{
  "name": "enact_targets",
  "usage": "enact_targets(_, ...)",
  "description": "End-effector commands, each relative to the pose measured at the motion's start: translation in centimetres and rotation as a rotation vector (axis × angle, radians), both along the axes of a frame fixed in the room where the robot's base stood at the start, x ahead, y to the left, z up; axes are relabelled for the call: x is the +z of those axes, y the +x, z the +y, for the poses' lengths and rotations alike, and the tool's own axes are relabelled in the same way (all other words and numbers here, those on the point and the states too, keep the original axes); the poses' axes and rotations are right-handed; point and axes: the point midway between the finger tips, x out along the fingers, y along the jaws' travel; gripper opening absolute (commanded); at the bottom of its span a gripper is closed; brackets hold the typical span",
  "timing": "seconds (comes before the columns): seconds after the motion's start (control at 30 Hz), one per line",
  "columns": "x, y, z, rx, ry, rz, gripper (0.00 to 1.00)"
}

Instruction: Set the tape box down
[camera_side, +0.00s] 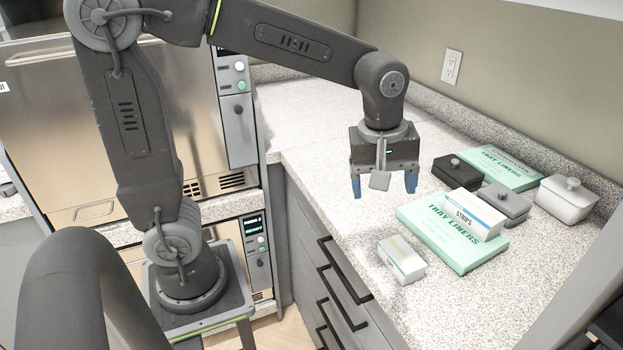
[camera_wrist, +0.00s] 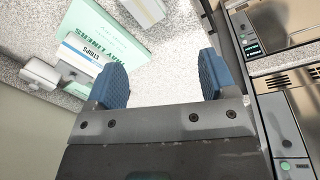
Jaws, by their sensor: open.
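A small white box with a pale beige stripe (camera_side: 402,262), which I take to be the tape box, sits on the speckled counter (camera_side: 325,180) near its front edge, beside a green tray liners box. Its print is too small to read. In the wrist view the white box (camera_wrist: 144,10) shows at the top, partly cut off by the frame edge. My gripper (camera_side: 384,186) is open and empty above the counter, behind and apart from the white box in the side view. In the wrist view my two blue fingers (camera_wrist: 162,82) stand wide apart with only bare counter between them.
The green tray liners box (camera_side: 465,255) carries a white strips box (camera_side: 474,213). Behind are another green box (camera_side: 515,168), a black lidded container (camera_side: 455,171), a grey one (camera_side: 506,203) and a white one (camera_side: 567,198). Steel autoclaves (camera_side: 215,150) stand left. The counter's back left is clear.

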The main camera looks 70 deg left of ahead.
Motion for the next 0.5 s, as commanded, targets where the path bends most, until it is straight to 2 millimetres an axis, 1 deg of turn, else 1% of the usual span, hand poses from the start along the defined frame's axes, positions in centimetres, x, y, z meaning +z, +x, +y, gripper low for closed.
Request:
enact_targets(0.03,0.9,-1.7,0.8,-0.109,0.016,-0.048,0.78)
enact_targets(0.1,1.7,-3.8,1.6,-0.285,0.052,-0.107,0.78)
enact_targets(0.2,2.2,-6.6,2.6,-0.526,0.123,-0.185,0.78)
enact_targets(0.3,2.2,-9.1,3.3,-0.737,0.206,-0.247,0.78)
enact_targets(0.4,1.9,-10.8,3.8,-0.897,0.280,-0.289,0.78)
enact_targets(0.5,1.5,-11.8,4.1,-1.003,0.335,-0.312,0.78)
